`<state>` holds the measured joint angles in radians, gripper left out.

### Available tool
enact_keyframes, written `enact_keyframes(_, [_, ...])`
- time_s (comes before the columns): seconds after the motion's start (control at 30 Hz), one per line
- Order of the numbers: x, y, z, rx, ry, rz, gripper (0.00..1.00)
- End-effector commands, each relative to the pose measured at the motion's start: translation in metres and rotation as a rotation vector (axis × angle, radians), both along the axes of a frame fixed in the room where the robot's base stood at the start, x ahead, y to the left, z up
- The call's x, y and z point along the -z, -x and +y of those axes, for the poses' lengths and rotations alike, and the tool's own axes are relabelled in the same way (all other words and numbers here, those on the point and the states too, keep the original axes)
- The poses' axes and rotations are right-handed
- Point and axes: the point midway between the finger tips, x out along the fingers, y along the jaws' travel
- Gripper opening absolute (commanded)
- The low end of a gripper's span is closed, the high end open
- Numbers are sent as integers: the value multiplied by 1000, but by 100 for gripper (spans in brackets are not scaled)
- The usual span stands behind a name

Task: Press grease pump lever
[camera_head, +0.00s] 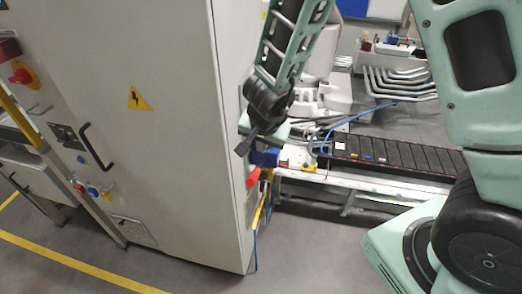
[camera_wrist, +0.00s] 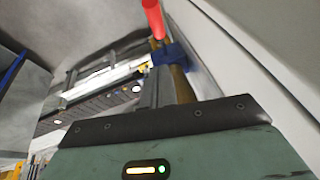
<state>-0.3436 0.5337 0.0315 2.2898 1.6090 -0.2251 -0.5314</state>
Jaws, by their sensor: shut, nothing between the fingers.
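The grease pump is mounted by the side of the large grey cabinet, with a blue body (camera_head: 265,158) and a lever with a red grip (camera_head: 253,177) in the head view. The blue body also shows in the wrist view (camera_wrist: 173,54), with the red grip (camera_wrist: 153,18) beyond it at the top. A brownish cylinder (camera_wrist: 182,86) is below the blue body there. My gripper (camera_head: 243,148) is shut and empty, just above and left of the blue body in the head view. I cannot tell whether it touches the pump.
The grey cabinet (camera_head: 140,140) stands close along the left of my arm, with a black door handle (camera_head: 96,147). A track with dark slats (camera_head: 395,154) runs right from the pump. Bent pipes (camera_head: 398,80) stand behind. The grey floor (camera_head: 310,255) in front is clear.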

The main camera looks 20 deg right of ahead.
Motion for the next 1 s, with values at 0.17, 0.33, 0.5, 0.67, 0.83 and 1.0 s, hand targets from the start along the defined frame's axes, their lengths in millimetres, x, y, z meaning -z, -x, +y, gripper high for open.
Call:
enact_keyframes(0.17, [44, -13, -3, -1, 0, 2, 0])
enact_keyframes(0.33, [75, -25, -6, -1, 0, 1, 0])
enact_keyframes(0.5, [92, -18, 5, -3, -1, 2, 0])
enact_keyframes(0.67, [99, -15, 10, -3, -1, 1, 0])
enact_keyframes(0.83, [100, -15, 11, -2, -2, 1, 0])
enact_keyframes(1.0, [100, -14, 11, -2, -2, 1, 0])
